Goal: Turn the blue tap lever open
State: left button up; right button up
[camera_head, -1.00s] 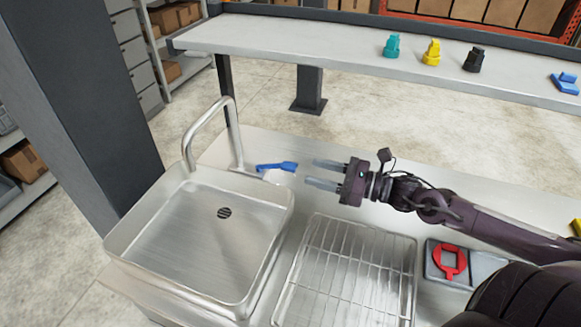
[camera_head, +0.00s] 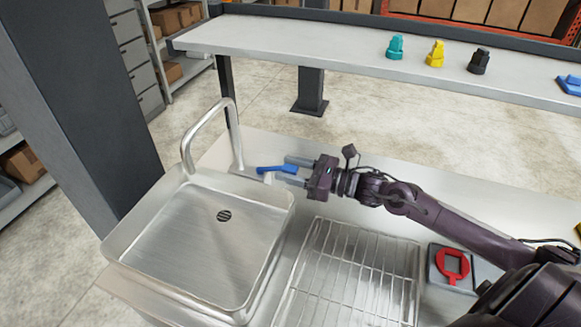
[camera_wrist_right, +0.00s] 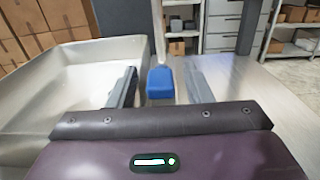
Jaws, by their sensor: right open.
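The blue tap lever (camera_head: 276,168) sits at the base of the steel tap (camera_head: 215,140), pointing right along the sink's back edge. My right gripper (camera_head: 288,172) is open, with its fingers reaching left to the lever's free end. In the right wrist view the blue lever (camera_wrist_right: 160,83) stands between the two open fingers (camera_wrist_right: 163,88), with a gap showing on each side. Whether a finger touches it further in I cannot tell. My left gripper is not in view.
The steel sink (camera_head: 150,240) lies left of the lever. A wire drying rack (camera_head: 350,270) and a grey block with a red piece (camera_head: 453,265) are in front of my right arm. Teal (camera_head: 396,47), yellow (camera_head: 435,54) and black (camera_head: 478,62) parts stand on the back shelf.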

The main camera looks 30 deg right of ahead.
jog(key=shift+w+a, duration=0.1)
jog(key=shift+c, duration=0.2)
grip_shut()
jog(key=shift+s+a+m+t+h+p, duration=0.4)
jog(key=shift+m+t+h, duration=0.3)
jog(key=shift+h, duration=0.1)
jog(key=a+m+t+h, duration=0.1)
jog(key=h, duration=0.1)
jog(key=s+m+t+h, duration=0.1)
jog(key=m+h, duration=0.1)
jog(key=shift+a, duration=0.4)
